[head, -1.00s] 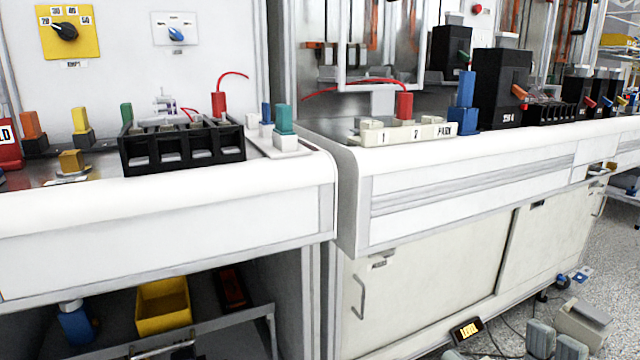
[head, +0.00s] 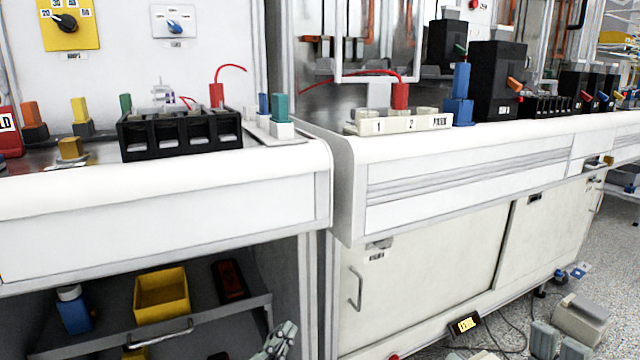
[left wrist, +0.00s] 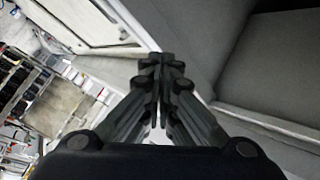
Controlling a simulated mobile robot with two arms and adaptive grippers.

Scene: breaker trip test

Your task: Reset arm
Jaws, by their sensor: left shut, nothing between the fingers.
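My left gripper (head: 280,338) shows at the bottom of the head view, in front of the gap between the left bench and the right cabinet. It is below the worktop level. In the left wrist view its two dark fingers (left wrist: 160,68) meet at the tips, with nothing between them. My right gripper is not in view.
A white-edged left bench (head: 160,205) carries a black rack (head: 180,140) and colored blocks. Under it are a yellow bin (head: 162,296) and a blue bottle (head: 73,310). A cream cabinet (head: 430,275) stands right. A lit meter (head: 465,325) and cables lie on the floor.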

